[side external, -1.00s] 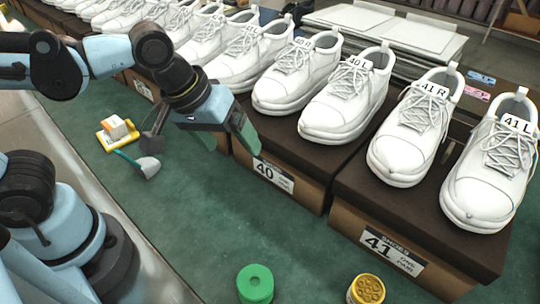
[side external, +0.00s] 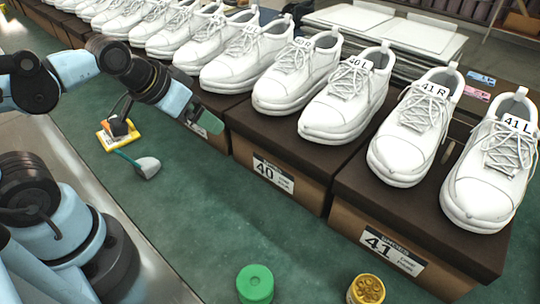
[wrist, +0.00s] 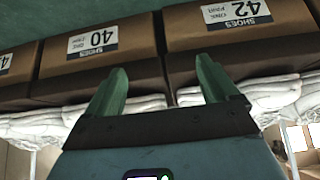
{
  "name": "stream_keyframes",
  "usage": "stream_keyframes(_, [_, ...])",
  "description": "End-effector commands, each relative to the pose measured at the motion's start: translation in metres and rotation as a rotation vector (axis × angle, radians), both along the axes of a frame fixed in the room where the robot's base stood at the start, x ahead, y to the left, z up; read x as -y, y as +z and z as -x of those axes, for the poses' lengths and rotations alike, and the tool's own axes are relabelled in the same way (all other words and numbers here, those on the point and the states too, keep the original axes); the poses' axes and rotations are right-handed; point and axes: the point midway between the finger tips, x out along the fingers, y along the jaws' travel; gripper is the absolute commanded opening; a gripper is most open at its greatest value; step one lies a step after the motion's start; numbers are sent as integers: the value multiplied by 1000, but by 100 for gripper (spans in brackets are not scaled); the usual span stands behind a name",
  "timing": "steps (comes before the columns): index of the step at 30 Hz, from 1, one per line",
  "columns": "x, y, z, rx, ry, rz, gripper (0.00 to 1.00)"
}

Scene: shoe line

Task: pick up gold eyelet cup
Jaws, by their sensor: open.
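The gold eyelet cup (side external: 366,289) stands on the green bench at the bottom right of the side view, cut by the frame's lower edge, in front of the size 41 box. My gripper (side external: 207,122) is high on the left of that view, near the front of the shoe boxes and far from the cup. In the wrist view my gripper (wrist: 163,80) shows two green fingers spread apart with nothing between them. The boxes lie beyond the fingers, and the cup is not in the wrist view.
A green cup (side external: 255,284) stands left of the gold one. A grey-headed tool (side external: 147,167) and a yellow tray (side external: 107,142) lie at the left. Brown shoe boxes (side external: 290,175) with white shoes (side external: 345,100) line the back. The middle of the green bench (side external: 210,210) is clear.

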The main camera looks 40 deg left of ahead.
Motion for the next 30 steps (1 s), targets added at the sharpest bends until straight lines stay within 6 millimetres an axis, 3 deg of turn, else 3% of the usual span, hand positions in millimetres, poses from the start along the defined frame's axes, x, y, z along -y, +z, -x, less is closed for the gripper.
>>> stream_keyframes(20, [0, 2, 0, 0, 1, 1, 82])
stream_keyframes(30, [0, 41, 0, 0, 1, 1, 82])
